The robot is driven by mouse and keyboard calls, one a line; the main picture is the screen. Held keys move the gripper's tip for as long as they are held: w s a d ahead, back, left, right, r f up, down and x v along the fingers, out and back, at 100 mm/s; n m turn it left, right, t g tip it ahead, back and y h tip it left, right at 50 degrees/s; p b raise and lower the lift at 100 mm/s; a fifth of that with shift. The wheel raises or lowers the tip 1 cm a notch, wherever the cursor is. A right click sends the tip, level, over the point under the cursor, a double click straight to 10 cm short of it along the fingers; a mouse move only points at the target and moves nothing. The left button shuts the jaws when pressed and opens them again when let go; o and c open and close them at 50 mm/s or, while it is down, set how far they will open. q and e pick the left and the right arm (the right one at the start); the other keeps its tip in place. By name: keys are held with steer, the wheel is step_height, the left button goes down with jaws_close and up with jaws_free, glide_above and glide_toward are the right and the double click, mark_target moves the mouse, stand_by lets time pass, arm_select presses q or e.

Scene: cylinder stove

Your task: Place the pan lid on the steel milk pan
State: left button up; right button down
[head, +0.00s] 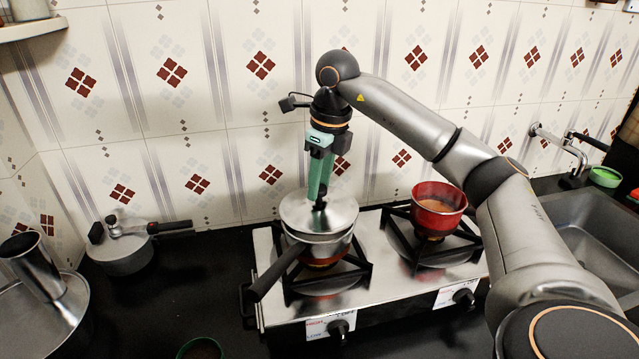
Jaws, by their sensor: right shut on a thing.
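The steel milk pan (330,252) stands on the left burner of the stove, its dark handle (276,273) pointing to the front left. The round steel pan lid (297,211) is over the pan's mouth, covering most of it. I cannot tell whether the lid rests fully on the rim or sits slightly above it. My right gripper (320,204) points straight down, shut on the lid's dark knob. My left gripper is not in view.
The two-burner stove (400,289) has a red pot (438,212) with brown liquid on its right burner. A pressure cooker (124,252) stands at the left, with a large steel vessel (45,315) nearer. A sink (590,225) is at the right, and the tiled wall is close behind.

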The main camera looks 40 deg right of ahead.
mark_target(325, 190)
steer(key=shift+f, duration=0.15)
steer(key=shift+f, duration=0.5)
steer(key=shift+c, duration=2.4)
jaws_free()
steer(key=shift+r, duration=0.1)
steer(key=shift+r, duration=0.4)
steer(key=r, duration=0.2)
steer(key=r+p, duration=0.1)
steer(key=r, duration=0.2)
steer(key=s+r, duration=0.1)
steer(key=r, duration=0.1)
steer(key=shift+d+r, duration=0.1)
steer(key=shift+r, duration=0.2)
